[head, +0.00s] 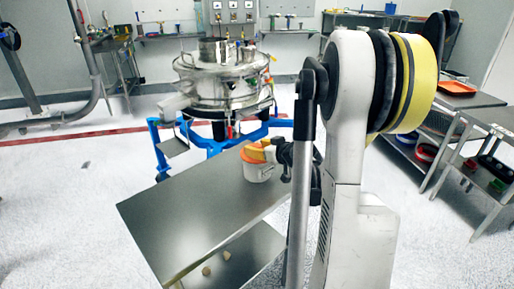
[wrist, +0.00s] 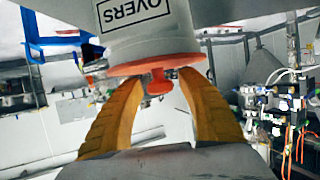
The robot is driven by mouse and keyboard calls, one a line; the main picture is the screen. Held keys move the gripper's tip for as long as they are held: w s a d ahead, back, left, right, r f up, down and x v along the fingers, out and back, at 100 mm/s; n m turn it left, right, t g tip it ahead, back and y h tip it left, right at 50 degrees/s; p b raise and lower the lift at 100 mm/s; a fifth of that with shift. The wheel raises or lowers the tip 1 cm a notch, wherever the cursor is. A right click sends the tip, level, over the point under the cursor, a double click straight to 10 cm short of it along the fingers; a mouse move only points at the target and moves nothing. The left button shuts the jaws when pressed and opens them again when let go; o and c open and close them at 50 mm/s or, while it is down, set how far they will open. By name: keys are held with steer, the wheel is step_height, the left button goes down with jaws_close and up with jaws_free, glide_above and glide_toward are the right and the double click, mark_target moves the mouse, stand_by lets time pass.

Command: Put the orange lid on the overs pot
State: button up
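The overs pot (head: 257,173) is a white tub near the far right edge of the steel table. In the wrist view the pot (wrist: 150,35) appears upside down, its OVERS label at the top. The orange lid (wrist: 112,68) lies across the pot's mouth, with its knob (wrist: 158,82) facing my gripper; I cannot tell whether it is fully seated. My gripper (wrist: 159,76) has orange fingers whose tips close in on both sides of the knob, seemingly touching it.
Shelved benches (head: 470,105) with an orange tray (head: 456,88) are at the right. Open floor lies left.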

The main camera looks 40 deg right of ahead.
steer(key=shift+r+p, duration=0.35)
steer(key=p+v, duration=0.4)
steer(key=v, duration=0.8)
steer(key=w+a+r+n+g+y, duration=0.1)
steer(key=w+a+g+y, duration=0.15)
steer(key=a, duration=1.55)
steer(key=s+a+r+g, duration=0.2)
steer(key=s+a+g, duration=0.1)
steer(key=s+a, duration=0.8)
steer(key=a, duration=0.4)
steer(key=shift+s+g+h, duration=0.35)
